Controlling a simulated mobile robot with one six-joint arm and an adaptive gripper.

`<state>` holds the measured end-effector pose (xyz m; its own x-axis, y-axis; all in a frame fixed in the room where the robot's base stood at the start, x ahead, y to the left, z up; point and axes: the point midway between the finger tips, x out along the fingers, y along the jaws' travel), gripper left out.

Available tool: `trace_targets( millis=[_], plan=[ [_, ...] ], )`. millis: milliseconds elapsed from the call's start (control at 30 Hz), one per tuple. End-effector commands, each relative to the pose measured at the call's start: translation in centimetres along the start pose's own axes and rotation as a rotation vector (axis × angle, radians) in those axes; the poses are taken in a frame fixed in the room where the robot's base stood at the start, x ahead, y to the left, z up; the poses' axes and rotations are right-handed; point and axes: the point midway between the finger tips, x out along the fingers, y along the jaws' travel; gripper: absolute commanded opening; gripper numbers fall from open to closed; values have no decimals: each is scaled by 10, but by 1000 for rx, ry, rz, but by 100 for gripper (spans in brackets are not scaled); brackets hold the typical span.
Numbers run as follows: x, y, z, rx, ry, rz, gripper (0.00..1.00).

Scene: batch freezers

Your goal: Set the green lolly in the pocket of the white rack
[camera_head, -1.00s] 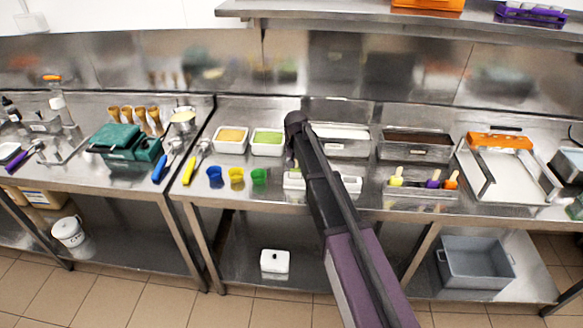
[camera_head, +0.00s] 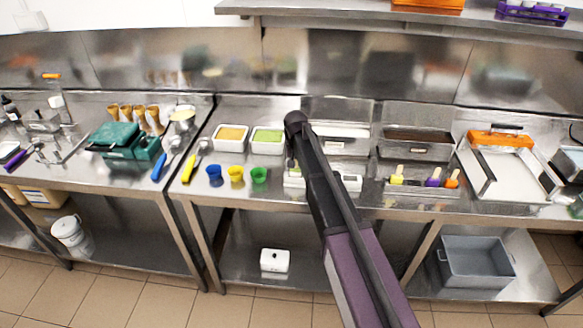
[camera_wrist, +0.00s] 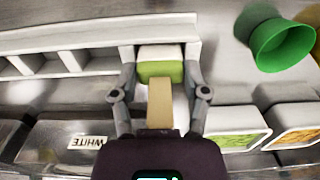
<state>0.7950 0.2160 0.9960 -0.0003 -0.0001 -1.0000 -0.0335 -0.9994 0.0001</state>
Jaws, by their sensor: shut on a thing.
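The green lolly (camera_wrist: 160,72) shows in the wrist view as a green block with a pale stick (camera_wrist: 160,102) pointing toward the camera. My gripper (camera_wrist: 160,66) has one finger on each side of it and is shut on it. The white rack (camera_wrist: 75,60) runs across the top left of the wrist view, with a row of open pockets. The lolly is at the rack's right end pocket there; how deep it sits is hard to tell. In the head view the rack (camera_head: 352,183) is partly hidden behind my arm, and the lolly cannot be made out clearly.
A green cup (camera_wrist: 283,45) stands close to the rack's end. Blue (camera_head: 214,175) and yellow (camera_head: 236,174) cups stand farther left. A steel tray (camera_head: 425,187) with several lollies is to the right. Steel tubs (camera_head: 416,150) stand behind.

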Motion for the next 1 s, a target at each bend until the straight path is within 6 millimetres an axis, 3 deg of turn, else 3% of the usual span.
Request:
trace_targets(
  millis=[933,967,1000],
  plan=[
    [4,0,0,0,0,0,17],
    [4,0,0,0,0,0,68],
    [4,0,0,0,0,0,80]
  ],
)
